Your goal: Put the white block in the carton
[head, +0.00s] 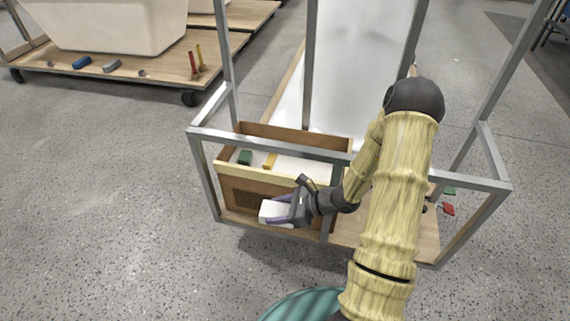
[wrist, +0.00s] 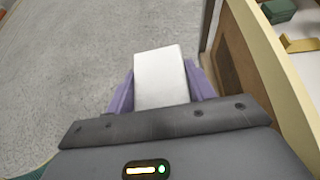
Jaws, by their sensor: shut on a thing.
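The white block (wrist: 160,78) is between the purple fingers of my gripper (wrist: 160,95) in the wrist view. In the head view my gripper (head: 280,212) holds the white block (head: 269,211) in front of the carton's near side, below its rim. The carton (head: 258,172) is an open box with a cream rim and brown walls, standing on the wooden shelf of a metal frame. In the wrist view the carton's rim (wrist: 262,62) is to the right of the block. A green block (head: 245,157) and a yellow piece (head: 269,160) lie inside the carton.
A grey metal rail (head: 270,142) passes above the carton, with posts around it. A red piece (head: 448,209) lies on the shelf at right. A large white shell (head: 355,70) stands behind. A wooden cart (head: 140,72) with tools is at the back left. The floor at left is clear.

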